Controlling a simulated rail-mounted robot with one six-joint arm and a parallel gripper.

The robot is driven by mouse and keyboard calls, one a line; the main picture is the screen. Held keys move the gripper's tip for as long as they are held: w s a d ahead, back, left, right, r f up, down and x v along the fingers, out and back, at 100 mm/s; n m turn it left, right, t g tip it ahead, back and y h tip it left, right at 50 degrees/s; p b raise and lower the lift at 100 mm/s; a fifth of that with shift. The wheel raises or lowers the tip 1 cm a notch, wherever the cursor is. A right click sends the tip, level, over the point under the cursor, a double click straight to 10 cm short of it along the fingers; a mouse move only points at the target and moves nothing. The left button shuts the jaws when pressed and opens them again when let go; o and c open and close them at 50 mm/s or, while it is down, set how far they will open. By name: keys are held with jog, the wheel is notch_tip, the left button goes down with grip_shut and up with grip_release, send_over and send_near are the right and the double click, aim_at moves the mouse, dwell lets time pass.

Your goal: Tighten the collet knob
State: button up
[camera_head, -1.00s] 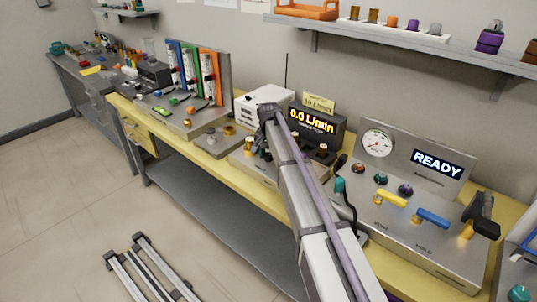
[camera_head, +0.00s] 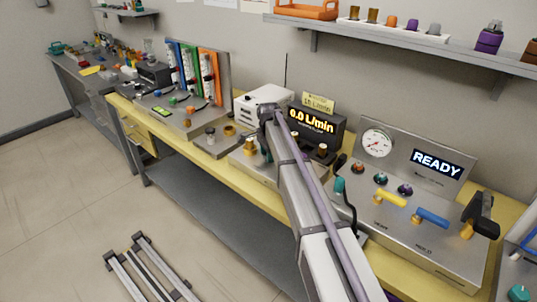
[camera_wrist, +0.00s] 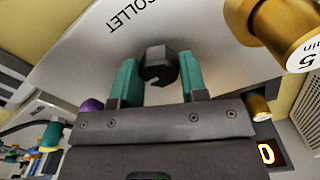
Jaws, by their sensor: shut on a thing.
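The collet knob (camera_wrist: 157,70) is a small dark, faceted knob on a pale grey panel in the wrist view. The word COLLET is printed on the panel beside it. My gripper (camera_wrist: 159,58) has its two teal fingers on either side of the knob and is shut on it. In the head view my arm reaches to the instrument on the yellow bench, and the arm hides most of the grasp there.
A gold knob (camera_wrist: 285,28) stands close to the right of the fingers. A flow display (camera_head: 313,121) reads 0.0 L/min behind the arm. To the right is a panel with a gauge (camera_head: 377,143), a READY screen (camera_head: 437,164) and yellow and blue levers.

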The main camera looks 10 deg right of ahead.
jog(key=shift+m, duration=0.3)
jog(key=o, duration=0.9)
jog(key=shift+o, duration=0.2)
jog(key=shift+r, duration=0.15)
notch_tip(320, 180, up, 11)
jog(key=p, duration=1.1)
jog(key=shift+f, duration=0.2)
